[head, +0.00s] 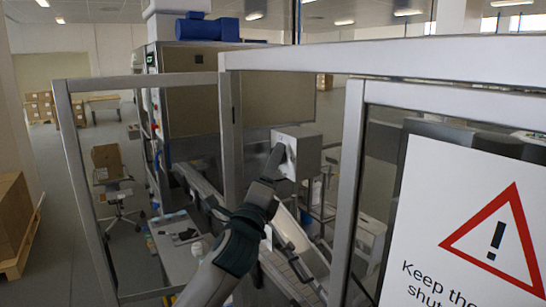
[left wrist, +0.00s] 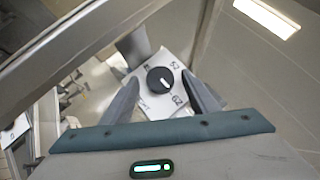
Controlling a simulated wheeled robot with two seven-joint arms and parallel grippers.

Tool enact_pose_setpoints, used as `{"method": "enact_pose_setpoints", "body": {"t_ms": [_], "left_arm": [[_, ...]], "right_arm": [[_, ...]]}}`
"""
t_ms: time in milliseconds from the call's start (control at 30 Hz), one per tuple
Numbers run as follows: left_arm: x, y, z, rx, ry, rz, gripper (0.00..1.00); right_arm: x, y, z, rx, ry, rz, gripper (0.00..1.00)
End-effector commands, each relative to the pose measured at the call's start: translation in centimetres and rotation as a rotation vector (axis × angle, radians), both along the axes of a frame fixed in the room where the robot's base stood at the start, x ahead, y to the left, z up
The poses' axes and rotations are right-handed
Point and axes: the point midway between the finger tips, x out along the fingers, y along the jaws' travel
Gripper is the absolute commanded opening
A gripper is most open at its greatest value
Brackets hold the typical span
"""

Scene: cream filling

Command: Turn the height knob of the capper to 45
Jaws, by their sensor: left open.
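The capper's height knob (left wrist: 160,80) is a round black dial with a short white mark. It sits on a white plate (left wrist: 153,106) with printed figures around it, seen turned and partly hidden by the fingers. The mark points toward the lower right in the left wrist view. My left gripper (left wrist: 160,77) is open, with one finger on each side of the knob and visible space between. In the head view my left arm reaches in to the pale capper box (head: 305,155), with the gripper (head: 281,158) at its left face. The knob is hidden there. My right gripper is out of view.
Grey metal frame posts (head: 231,140) and a top rail stand around my left arm. A glazed door with a warning sign (head: 480,220) fills the right side. A conveyor (head: 285,270) runs below the arm. A blue motor (head: 207,28) tops the machine behind.

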Motion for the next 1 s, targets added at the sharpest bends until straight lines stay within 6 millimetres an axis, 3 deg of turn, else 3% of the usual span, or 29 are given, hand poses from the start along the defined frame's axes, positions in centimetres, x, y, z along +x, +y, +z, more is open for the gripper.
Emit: {"method": "enact_pose_setpoints", "body": {"t_ms": [400, 433, 600, 1000], "left_arm": [[0.61, -0.16, 0.23, 0.0, 0.0, 0.0, 0.54], [0.61, -0.16, 0.23, 0.0, 0.0, 0.0, 0.52], [0.6, -0.16, 0.22, 0.0, 0.0, 0.0, 0.12], [0.54, -0.19, 0.52, -0.026, 0.037, -0.001, 0.13]], "right_arm": [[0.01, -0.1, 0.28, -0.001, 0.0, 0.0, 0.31], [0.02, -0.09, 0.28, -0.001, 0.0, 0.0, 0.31], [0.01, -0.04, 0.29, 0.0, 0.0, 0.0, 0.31], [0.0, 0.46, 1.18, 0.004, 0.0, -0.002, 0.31]]}}
